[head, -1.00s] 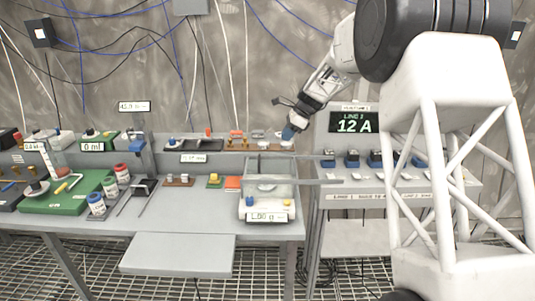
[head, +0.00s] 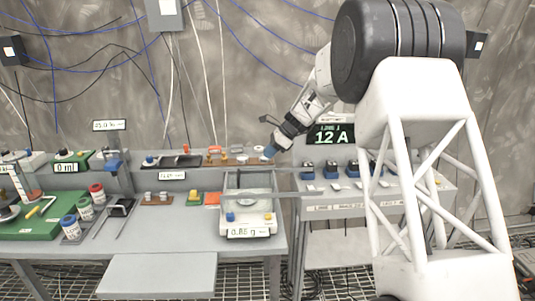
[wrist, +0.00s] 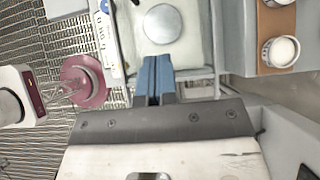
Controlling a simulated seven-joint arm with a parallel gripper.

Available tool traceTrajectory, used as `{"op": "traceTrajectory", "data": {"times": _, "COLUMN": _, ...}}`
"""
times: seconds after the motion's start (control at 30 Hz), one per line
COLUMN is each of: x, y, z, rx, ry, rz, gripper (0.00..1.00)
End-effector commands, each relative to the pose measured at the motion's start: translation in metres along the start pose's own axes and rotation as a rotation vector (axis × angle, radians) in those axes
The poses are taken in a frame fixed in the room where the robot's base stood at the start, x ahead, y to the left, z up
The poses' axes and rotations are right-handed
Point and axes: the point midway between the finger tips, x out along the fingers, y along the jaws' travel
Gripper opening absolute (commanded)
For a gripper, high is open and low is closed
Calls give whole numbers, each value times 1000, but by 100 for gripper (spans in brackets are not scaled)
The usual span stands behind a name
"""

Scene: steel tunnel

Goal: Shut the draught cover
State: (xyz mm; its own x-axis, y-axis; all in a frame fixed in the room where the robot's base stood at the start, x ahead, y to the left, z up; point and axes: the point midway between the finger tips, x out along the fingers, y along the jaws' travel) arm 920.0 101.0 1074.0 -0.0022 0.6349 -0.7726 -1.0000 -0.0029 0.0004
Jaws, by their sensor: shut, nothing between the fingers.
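The balance (head: 232,222) stands at the right end of the grey bench, with a blue and a yellow button and a display that seems to read 0.86 g. The draught cover (head: 250,181) appears as a clear, grey-edged box over its rear part; how far it is open I cannot tell. The round pan (head: 248,203) lies inside, and it also shows in the wrist view (wrist: 162,23). My gripper (head: 269,152) is shut and empty, its blue fingertips above and behind the balance. In the wrist view the fingertips (wrist: 155,62) point toward the balance; contact with the cover is unclear.
A raised rear shelf with small weights and dishes (head: 240,158) runs behind the balance. A side bench (head: 400,195) with several blue-topped items and a 12 A sign (head: 331,137) stands right. Sample jars (head: 70,225) stand left.

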Motion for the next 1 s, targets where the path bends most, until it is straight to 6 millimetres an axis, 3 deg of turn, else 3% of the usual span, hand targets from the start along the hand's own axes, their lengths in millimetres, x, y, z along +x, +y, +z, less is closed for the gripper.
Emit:
{"op": "traceTrajectory", "data": {"times": 0.6, "x": 89, "y": 0, "z": 2, "rx": 0, "ry": 0, "rz": 2, "gripper": 0}}
{"op": "traceTrajectory", "data": {"times": 1.0, "x": 114, "y": 0, "z": 24, "rx": 0, "ry": 1, "rz": 0, "gripper": 0}}
